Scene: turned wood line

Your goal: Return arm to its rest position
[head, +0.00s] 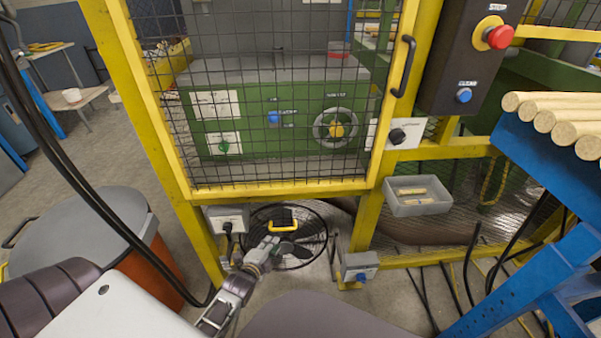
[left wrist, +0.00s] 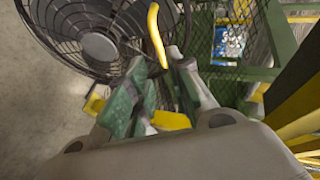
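My left gripper (head: 284,246) is in front of the lower part of the fenced machine, beside a yellow handle (head: 283,227) and in front of a round black fan (head: 292,220). In the left wrist view its two fingers (left wrist: 158,72), with green parts, stand apart with a gap between them. The curved yellow handle (left wrist: 156,35) shows just past the fingertips; I cannot tell whether a finger touches it. I see nothing held. My right gripper is in neither view.
A yellow-framed mesh door (head: 275,187) stands ahead. A grey bin (head: 420,208) holds wooden pieces to its right. A blue rack (head: 540,150) with turned rods is at right, a lidded barrel (head: 80,225) at left. Cables lie on the floor.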

